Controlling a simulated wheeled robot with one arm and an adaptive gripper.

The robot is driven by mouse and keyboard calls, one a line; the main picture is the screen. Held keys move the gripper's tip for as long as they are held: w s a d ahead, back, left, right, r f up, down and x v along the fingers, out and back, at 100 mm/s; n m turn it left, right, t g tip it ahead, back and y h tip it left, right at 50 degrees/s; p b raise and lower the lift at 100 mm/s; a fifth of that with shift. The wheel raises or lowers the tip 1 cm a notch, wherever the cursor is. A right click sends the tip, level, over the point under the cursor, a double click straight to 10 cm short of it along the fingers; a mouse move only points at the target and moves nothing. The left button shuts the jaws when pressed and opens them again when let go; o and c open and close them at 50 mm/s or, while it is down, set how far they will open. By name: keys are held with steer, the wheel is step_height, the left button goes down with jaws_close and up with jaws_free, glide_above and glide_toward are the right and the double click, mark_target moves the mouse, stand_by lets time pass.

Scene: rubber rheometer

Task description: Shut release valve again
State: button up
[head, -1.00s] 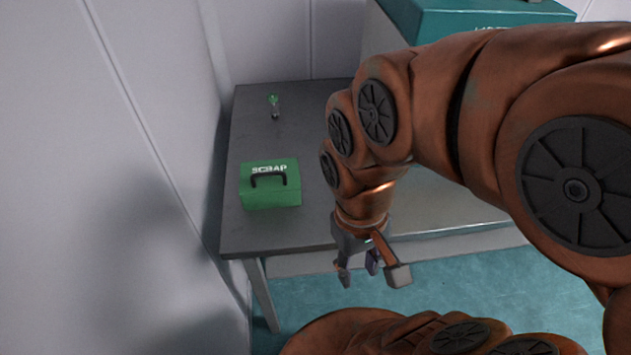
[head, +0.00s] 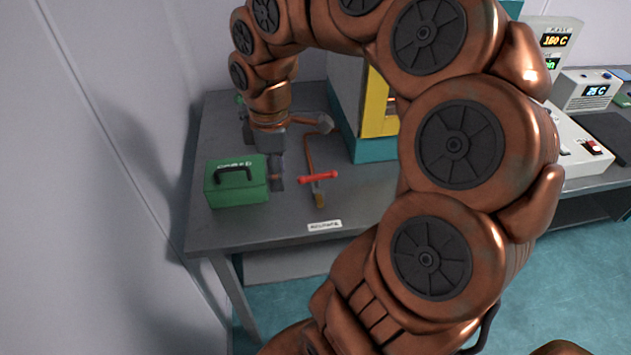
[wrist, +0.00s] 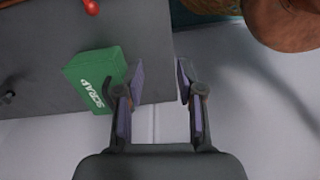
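The release valve shows in the head view as a red bar handle (head: 318,178) lying crosswise over a copper pipe with a brass end near the table's front. A red piece of it (wrist: 91,6) shows at the top edge of the wrist view. My gripper (head: 299,152) is at the left part of the table, behind and to the left of the red handle, apart from it. In the wrist view my gripper (wrist: 157,80) has its fingers spread wide with nothing between them. The green scrap box (wrist: 96,80) is beside and partly behind the left finger.
The green scrap box (head: 236,181) stands left of the valve on the grey table (head: 265,225). A small white label (head: 325,226) lies at the front edge. A yellow and teal machine (head: 378,110) stands behind right. The wall is close on the left.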

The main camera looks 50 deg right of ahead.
mark_target(317, 175)
steer(key=d+f, duration=0.1)
steer(key=d, duration=0.3)
steer(key=w+d+f+n+b, duration=0.1)
steer(key=d, duration=0.4)
steer(key=d+f+n, duration=0.1)
steer(key=d+f, duration=0.1)
steer(key=d, duration=0.2)
steer(key=shift+w+d+f, duration=0.1)
steer(key=shift+w+d, duration=0.05)
steer(key=shift+w, duration=0.2)
steer(key=shift+d+f, duration=0.15)
steer(key=shift+f, duration=0.05)
steer(key=shift+f+p, duration=0.55)
steer(key=shift+f, duration=3.1)
steer(key=shift+c, duration=0.3)
jaws_close()
